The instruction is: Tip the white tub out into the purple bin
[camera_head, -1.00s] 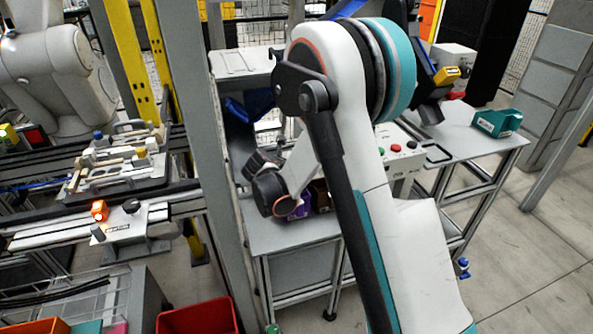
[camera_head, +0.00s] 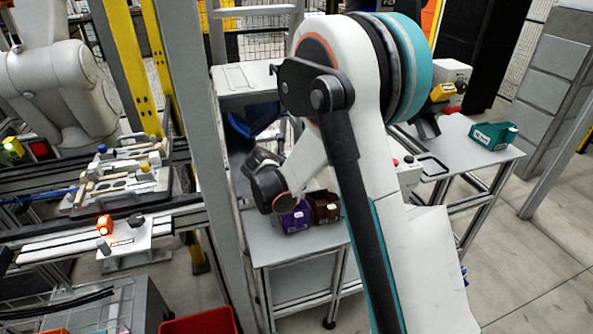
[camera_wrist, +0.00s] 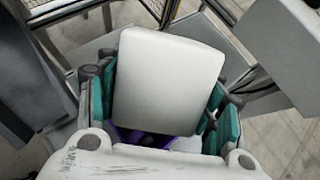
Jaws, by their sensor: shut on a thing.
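The white tub (camera_wrist: 168,80) fills the middle of the wrist view, one flat pale face towards the camera. My gripper (camera_wrist: 163,108) is shut on it, with teal-and-grey fingers at its left and right sides. The tub's opening and contents are hidden. The purple bin (camera_head: 291,219) stands on a grey table in the head view, just below my wrist. A little purple (camera_wrist: 135,139) shows under the tub's lower edge in the wrist view. In the head view my arm hides the gripper's fingers and the tub.
A brown bin (camera_head: 325,208) stands right beside the purple bin. A grey post (camera_head: 212,150) rises left of the table (camera_head: 290,250). A teal bin (camera_head: 488,136) sits on the right-hand table. A blue bin (camera_head: 252,120) is behind my wrist. A red bin (camera_head: 200,322) is low in front.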

